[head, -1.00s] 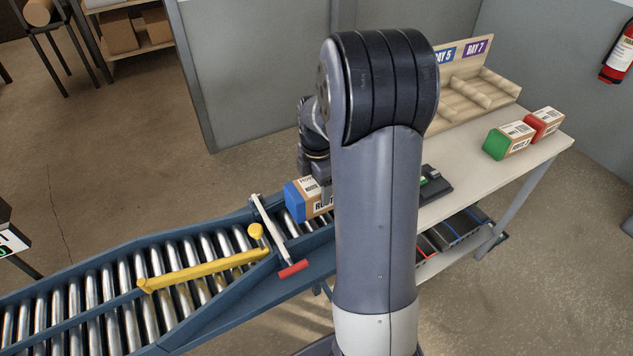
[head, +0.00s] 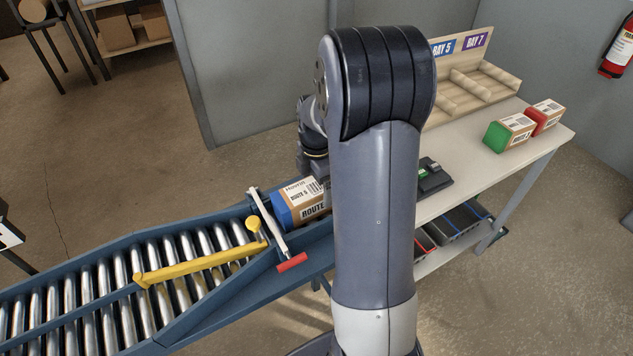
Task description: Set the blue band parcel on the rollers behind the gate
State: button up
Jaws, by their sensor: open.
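The blue band parcel (head: 303,204) is a brown box with a blue end and a ROUTE label. It sits at the right end of the conveyor, on the right side of the gate (head: 267,222), a white bar with a red handle. The rollers (head: 190,255) of the conveyor run to the lower left, with a yellow arm (head: 200,268) across them. My gripper (head: 318,178) is just above the parcel, mostly hidden behind my own arm. Its fingers barely show; it is open. The parcel's right end is hidden behind my arm.
A table (head: 470,175) stands at the right with a green-ended parcel (head: 510,132), a red-ended parcel (head: 543,117) and a dark scale-like device (head: 433,178). A wooden sorting rack (head: 480,90) stands at the table's back. The rollers left of the gate are bare.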

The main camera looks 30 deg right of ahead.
jog(key=shift+r, duration=0.1)
notch_tip(320, 180, up, 11)
jog(key=shift+f, duration=0.2)
dwell(0.5)
notch_tip(320, 180, down, 11)
notch_tip(320, 180, up, 3)
jog(key=shift+f+p, duration=0.15)
jog(key=shift+p, duration=0.9)
jog(key=shift+a+r+p, duration=0.15)
jog(key=shift+r+p, duration=0.45)
jog(key=shift+r, duration=0.3)
jog(key=shift+f, duration=0.15)
